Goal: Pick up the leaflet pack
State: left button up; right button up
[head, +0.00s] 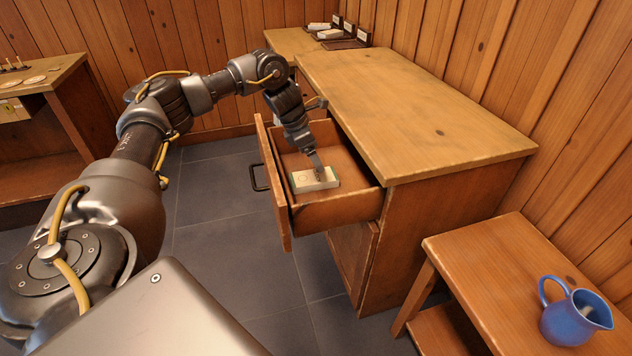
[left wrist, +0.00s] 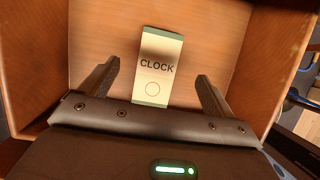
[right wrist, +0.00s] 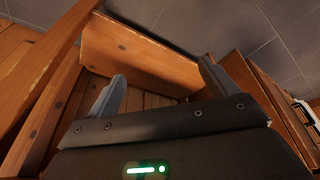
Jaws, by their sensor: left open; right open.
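A small pale pack (head: 315,181) with green ends lies flat in the open drawer in the head view. The left wrist view shows the word CLOCK and a circle on this pack (left wrist: 160,65). My left gripper (head: 317,162) reaches down into the drawer, over the pack. In the left wrist view my left gripper (left wrist: 158,70) is open, with one finger to each side of the pack. I cannot tell how far above it the fingertips are. My right gripper (right wrist: 162,70) is open and empty in the right wrist view; the head view does not show it.
The drawer (head: 337,213) is pulled out from a wooden desk (head: 410,105), its walls close around my left gripper. A blue jug (head: 570,322) stands on a low table (head: 500,270) at the right.

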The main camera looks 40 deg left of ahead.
aim_at(323, 174)
pick_arm(q)
jog(key=x, duration=0.3)
jog(key=shift+f, duration=0.1)
jog(key=b+x, duration=0.1)
jog(key=x, duration=0.3)
jog(key=shift+f, duration=0.4)
jog(key=shift+d+f, duration=0.15)
jog(key=shift+f, duration=0.05)
pick_arm(e)
jog(key=shift+v, duration=1.25)
pick_arm(q)
jog(key=shift+f, duration=0.25)
pick_arm(e)
jog(key=shift+w+d+r, duration=0.1)
jog(key=shift+w+d, duration=0.05)
jog(key=shift+w, duration=0.1)
pick_arm(q)
jog(key=shift+c, duration=0.4)
jog(key=c, duration=1.1)
pick_arm(e)
jog(key=shift+s, duration=0.4)
pick_arm(q)
jog(key=shift+o, duration=0.2)
jog(key=shift+r, duration=0.1)
